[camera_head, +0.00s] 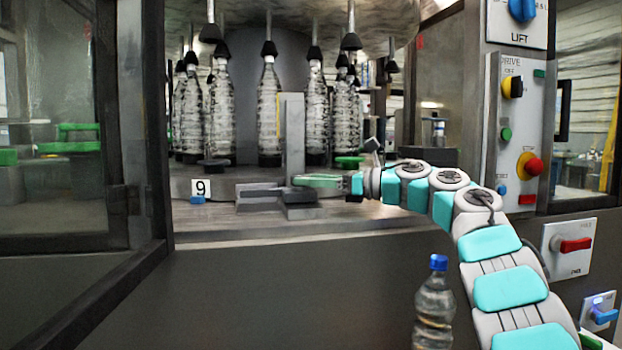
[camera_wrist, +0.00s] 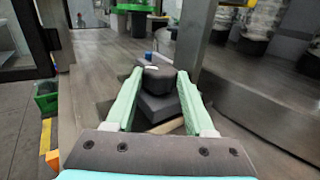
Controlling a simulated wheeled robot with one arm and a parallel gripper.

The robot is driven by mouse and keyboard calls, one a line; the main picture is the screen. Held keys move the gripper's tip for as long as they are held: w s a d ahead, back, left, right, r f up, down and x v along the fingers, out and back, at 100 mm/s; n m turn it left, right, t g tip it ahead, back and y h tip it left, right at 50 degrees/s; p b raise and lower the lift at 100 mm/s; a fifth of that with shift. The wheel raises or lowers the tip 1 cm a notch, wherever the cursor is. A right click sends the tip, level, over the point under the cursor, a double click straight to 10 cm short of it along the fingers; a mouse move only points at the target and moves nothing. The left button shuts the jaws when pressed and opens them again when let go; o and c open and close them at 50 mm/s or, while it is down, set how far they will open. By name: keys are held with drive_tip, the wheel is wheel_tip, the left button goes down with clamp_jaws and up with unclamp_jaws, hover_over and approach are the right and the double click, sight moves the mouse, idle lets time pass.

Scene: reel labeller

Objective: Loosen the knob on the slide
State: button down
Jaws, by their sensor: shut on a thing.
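My gripper (camera_head: 304,181) reaches in from the right, low over the machine's bed, beside the grey upright post (camera_head: 291,135). In the wrist view its two pale green fingers (camera_wrist: 158,74) stand on either side of a dark, rounded knob (camera_wrist: 158,80) and are shut on it. The knob sits on top of a dark block of the slide (camera_wrist: 160,108). In the head view the dark slide (camera_head: 262,191) lies at the foot of the post, and the knob is hidden behind the fingers or too small to make out. Whether the knob is loose cannot be seen.
Several clear bottles (camera_head: 269,110) stand under the filling heads behind the post. A number 9 plate (camera_head: 201,187) is left of the slide. A control panel (camera_head: 520,130) stands at the right. A blue-capped bottle (camera_head: 434,305) is in front, near my arm.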

drive_tip(key=shift+n+g, duration=0.4)
drive_tip(key=shift+g, duration=0.1)
idle(0.3)
drive_tip(key=shift+c, duration=1.3)
unclamp_jaws()
drive_tip(key=shift+s+m+t+h+b, duration=0.15)
drive_tip(key=shift+m+t+h+b, duration=0.25)
drive_tip(key=shift+m+t+b, duration=0.55)
